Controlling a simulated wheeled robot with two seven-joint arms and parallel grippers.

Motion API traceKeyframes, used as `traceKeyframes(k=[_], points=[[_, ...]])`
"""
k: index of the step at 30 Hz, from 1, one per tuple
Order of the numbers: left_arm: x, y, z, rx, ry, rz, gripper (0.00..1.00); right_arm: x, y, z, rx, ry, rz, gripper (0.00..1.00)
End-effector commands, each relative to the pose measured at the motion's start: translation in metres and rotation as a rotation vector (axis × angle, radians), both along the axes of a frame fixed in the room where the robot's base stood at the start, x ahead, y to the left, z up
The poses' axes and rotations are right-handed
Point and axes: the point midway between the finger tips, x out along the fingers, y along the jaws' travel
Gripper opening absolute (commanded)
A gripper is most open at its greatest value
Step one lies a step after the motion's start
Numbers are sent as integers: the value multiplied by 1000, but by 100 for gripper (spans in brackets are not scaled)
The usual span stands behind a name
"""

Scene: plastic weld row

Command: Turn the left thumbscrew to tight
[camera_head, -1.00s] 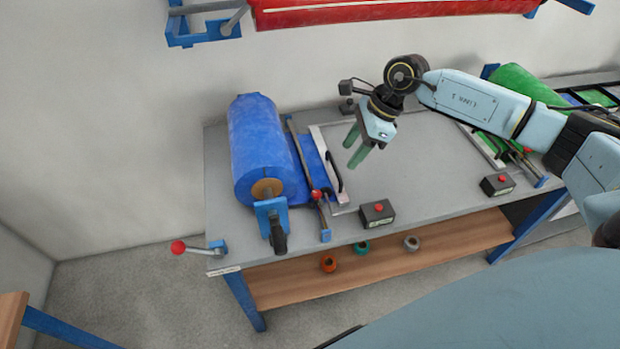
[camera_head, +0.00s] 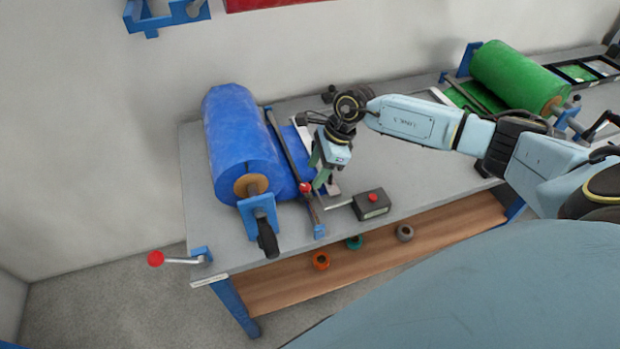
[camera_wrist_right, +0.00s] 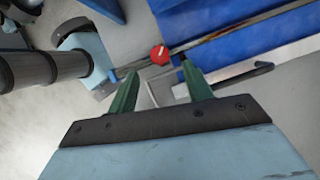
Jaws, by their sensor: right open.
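The left thumbscrew, a small red knob (camera_head: 305,187), sits on the thin rail beside the blue roll. It also shows in the right wrist view as a round red knob (camera_wrist_right: 159,54) with a pale line across its face. My right gripper (camera_head: 319,179) is open and empty, with its green fingers close to the knob in the head view. In the right wrist view the knob lies just beyond the open fingertips (camera_wrist_right: 157,73), roughly between them. I cannot tell whether a finger touches it. My left gripper is not in view.
A dark box with a red button (camera_head: 371,203) sits to the right. A red-balled lever (camera_head: 156,259) juts from the table's left corner.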

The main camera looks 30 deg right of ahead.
Motion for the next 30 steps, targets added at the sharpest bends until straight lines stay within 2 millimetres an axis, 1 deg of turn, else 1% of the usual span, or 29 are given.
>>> traceKeyframes(k=[1, 3, 6, 9, 13, 19, 20, 27, 30], points=[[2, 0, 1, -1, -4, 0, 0, 1, 5, -10, 2, 2, 0, 50], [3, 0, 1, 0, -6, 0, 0, 3, 9, -20, 2, 1, 1, 50], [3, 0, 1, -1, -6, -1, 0, 6, 12, -31, 1, 0, -1, 50], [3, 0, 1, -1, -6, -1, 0, 7, 14, -38, 1, -1, 0, 50], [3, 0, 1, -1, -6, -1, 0, 7, 16, -42, -1, -1, 1, 50], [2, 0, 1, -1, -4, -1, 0, 7, 16, -42, -1, -1, 1, 50], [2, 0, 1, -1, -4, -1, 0, 7, 16, -42, -1, -1, 1, 49], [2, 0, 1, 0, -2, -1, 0, 7, 16, -42, -1, -1, 1, 18], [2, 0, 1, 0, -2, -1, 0, 7, 16, -41, -1, -1, 1, 6]])
